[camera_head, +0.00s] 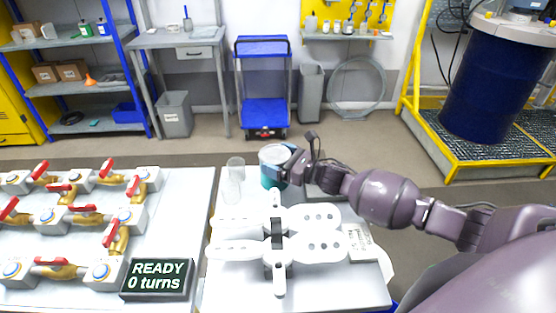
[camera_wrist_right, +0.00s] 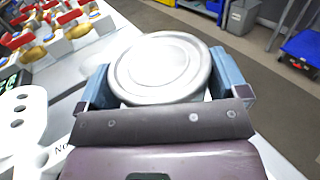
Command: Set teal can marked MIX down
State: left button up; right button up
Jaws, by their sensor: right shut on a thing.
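The teal can (camera_head: 269,178) is at the back of the right-hand white table, its pale lid facing up. In the right wrist view its round metal lid (camera_wrist_right: 160,67) sits between the two blue fingers. My right gripper (camera_head: 284,166) is shut on the can, which looks upright. Whether the can's base touches the table is hard to tell. No MIX marking is readable from here. My left gripper is not in view.
A clear glass (camera_head: 235,172) stands just left of the can. A white multi-armed fixture (camera_head: 277,240) fills the table's middle. A display reading "READY 0 turns" (camera_head: 157,279) and red-handled valves (camera_head: 60,215) are on the left. A blue drum (camera_head: 490,85) stands right.

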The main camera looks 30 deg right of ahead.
jog(key=shift+f, duration=0.2)
jog(key=o, duration=1.2)
jog(key=shift+r, duration=0.1)
jog(key=shift+r, duration=0.1)
